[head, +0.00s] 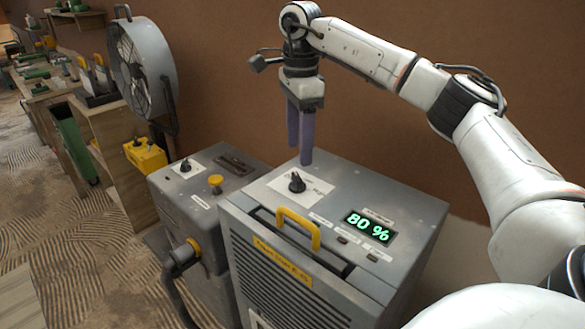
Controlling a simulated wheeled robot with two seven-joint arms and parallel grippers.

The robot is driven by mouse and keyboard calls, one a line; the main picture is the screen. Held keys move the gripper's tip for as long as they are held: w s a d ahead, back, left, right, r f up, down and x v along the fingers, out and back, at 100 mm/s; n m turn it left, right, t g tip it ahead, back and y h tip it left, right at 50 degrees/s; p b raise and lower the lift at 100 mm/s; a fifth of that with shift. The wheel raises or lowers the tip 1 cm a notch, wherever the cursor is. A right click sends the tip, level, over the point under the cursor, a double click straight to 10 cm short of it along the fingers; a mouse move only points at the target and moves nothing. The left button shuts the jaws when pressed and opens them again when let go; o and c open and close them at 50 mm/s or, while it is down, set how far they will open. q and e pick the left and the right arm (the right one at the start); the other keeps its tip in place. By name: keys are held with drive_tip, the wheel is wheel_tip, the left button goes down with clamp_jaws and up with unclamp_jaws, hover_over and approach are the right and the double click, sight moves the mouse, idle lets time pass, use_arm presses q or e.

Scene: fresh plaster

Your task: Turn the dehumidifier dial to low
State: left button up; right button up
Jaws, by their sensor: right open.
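The dehumidifier (400,215) is a grey box with a yellow handle (298,228) and a green display (370,227) reading 80 %. Its black dial (297,182) sits on a white label plate on the top, towards the back left. The word "High" or similar on the plate is too small to read surely. My right gripper (299,156) points down just above and behind the dial, its two purple fingers apart with nothing between them. It appears clear of the dial. My left gripper is not in view.
A second grey machine (215,215) with its own black knob (186,165) and a hose stands close on the left. A large fan (142,65) and a wooden bench with tools lie farther back left. A brown wall (220,100) rises behind the machines.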

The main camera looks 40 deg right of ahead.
sight(299, 176)
wheel_tip(299, 176, down, 6)
drive_tip(key=shift+f, duration=0.85)
drive_tip(key=shift+c, duration=0.7)
drive_tip(key=c, duration=0.9)
